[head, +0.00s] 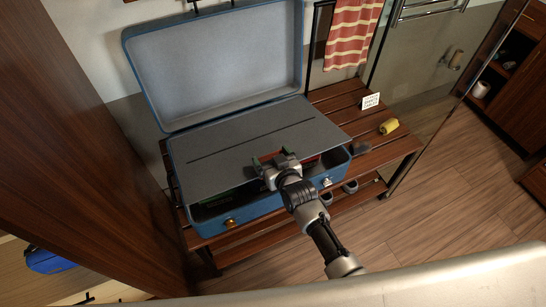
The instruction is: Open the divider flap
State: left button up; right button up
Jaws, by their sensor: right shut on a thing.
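A blue suitcase (178,149) stands on a slatted wooden rack with its grey-lined lid (215,65) up. The grey divider flap (215,165), with a long dark slit across it, covers most of the lower shell. Its front edge stands a little above the shell's front wall, with a dark gap below where bits of green and red show. My right gripper (275,160) is at the middle of the flap's front edge and shut on it; its wrist partly hides the contact. My left gripper is not in view.
The wooden rack (395,150) carries a small white sign (371,101) and a yellow roll (389,126) right of the suitcase. Shoes (350,187) sit on its lower shelf. A striped red towel (353,35) hangs behind. A dark wooden panel (85,130) stands close on the left.

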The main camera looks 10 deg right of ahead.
jog(key=w+a+r+g+p, duration=0.1)
jog(key=w+r+p, duration=0.3)
jog(key=r+p, duration=0.4)
jog(key=shift+a+r+g+h, duration=0.15)
jog(key=shift+g+h, duration=0.25)
jog(key=shift+g, duration=0.3)
jog(key=shift+w+a+r+p, duration=0.2)
jog(key=shift+w+r+p, duration=0.35)
jog(key=shift+w+r, duration=0.2)
jog(key=o, duration=1.1)
jog(key=shift+f, duration=0.1)
jog(key=shift+c, duration=0.2)
jog(key=v, duration=1.1)
jog(key=shift+w, duration=0.1)
